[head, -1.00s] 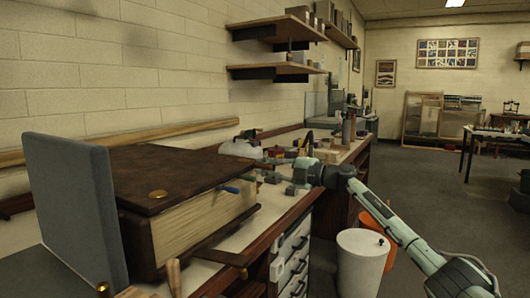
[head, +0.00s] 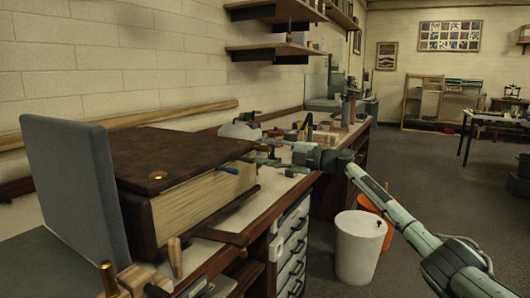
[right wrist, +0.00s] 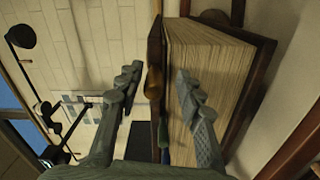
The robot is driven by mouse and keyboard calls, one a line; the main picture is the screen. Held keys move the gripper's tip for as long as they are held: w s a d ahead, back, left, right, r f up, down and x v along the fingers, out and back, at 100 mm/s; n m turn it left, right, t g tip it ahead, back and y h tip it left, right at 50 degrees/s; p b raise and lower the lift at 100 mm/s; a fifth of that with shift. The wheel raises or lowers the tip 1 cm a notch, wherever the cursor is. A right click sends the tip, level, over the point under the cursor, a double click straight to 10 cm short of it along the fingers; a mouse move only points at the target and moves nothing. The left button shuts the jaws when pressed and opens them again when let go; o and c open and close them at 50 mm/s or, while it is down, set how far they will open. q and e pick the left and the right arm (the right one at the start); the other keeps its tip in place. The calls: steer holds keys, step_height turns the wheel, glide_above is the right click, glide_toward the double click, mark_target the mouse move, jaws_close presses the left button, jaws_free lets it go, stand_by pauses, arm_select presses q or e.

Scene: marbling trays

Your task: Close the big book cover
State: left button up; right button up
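The big book (head: 190,195) lies on the bench with its brown cover (head: 170,155) on top, resting on or very near the cream pages. A brass stud sits at the cover's near corner. My right gripper (head: 262,153) is at the book's far right corner. In the right wrist view my right gripper (right wrist: 157,85) is open, its fingers spread on either side of the cover edge (right wrist: 154,60). One finger is on the cover's outer side, the other in front of the pages (right wrist: 215,70). Whether they touch the book I cannot tell. I do not make out my left gripper.
A grey upright block (head: 75,180) stands against the book's left end. Clutter covers the bench beyond. A white bin (head: 358,247) and an orange bin stand on the floor.

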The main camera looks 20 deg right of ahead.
steer(key=v, duration=1.2)
